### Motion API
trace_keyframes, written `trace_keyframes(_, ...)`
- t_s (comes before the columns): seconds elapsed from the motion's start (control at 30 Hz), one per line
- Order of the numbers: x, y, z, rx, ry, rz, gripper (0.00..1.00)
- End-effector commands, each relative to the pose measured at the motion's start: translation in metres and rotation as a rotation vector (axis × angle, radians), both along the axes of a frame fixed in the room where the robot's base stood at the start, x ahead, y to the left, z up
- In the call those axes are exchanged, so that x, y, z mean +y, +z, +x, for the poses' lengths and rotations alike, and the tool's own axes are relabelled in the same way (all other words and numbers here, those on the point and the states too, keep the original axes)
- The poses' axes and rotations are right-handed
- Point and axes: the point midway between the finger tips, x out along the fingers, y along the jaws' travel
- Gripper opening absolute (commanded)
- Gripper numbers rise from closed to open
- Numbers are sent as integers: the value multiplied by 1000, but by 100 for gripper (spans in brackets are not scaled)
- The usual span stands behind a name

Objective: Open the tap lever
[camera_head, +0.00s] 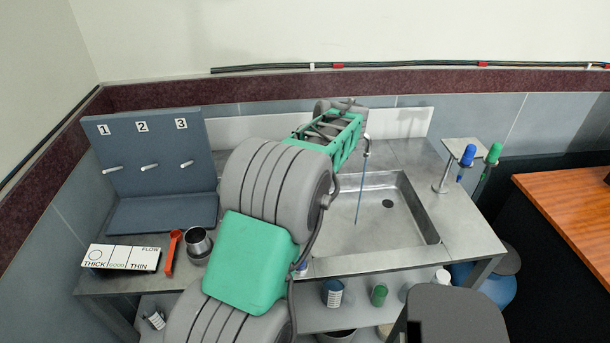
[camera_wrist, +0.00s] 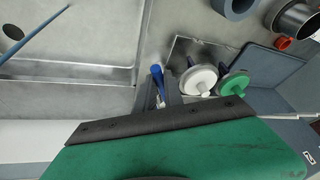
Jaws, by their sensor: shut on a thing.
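A thin blue stream (camera_head: 360,192) falls from the tap spout (camera_head: 367,149) into the sink (camera_head: 400,215). The stream also shows in the wrist view (camera_wrist: 36,33), near the drain. In the head view my own arm hides the lever and fingers.
A white round piece (camera_wrist: 198,80) and a green one (camera_wrist: 233,83) stand close beside my gripper. A blue-grey numbered board (camera_head: 150,150) with pegs stands left. A metal cup (camera_head: 198,243), red scoop (camera_head: 172,252) and flow card (camera_head: 121,257) lie at the front left.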

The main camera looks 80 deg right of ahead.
Motion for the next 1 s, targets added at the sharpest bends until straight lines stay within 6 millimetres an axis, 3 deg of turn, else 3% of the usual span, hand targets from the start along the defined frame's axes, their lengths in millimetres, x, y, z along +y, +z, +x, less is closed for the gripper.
trace_keyframes(0.37, 0, 0, 0, 0, 4, -1, 0)
trace_keyframes(0.4, 0, 0, 0, 0, 4, -1, 15)
trace_keyframes(0.47, 0, 0, 0, 0, 4, -1, 20)
trace_keyframes(0.73, 0, 1, 0, 0, 4, -1, 21)
trace_keyframes(0.87, 2, 16, -6, 0, 2, -4, 21)
trace_keyframes(1.0, 8, 44, -16, 1, 1, -4, 21)
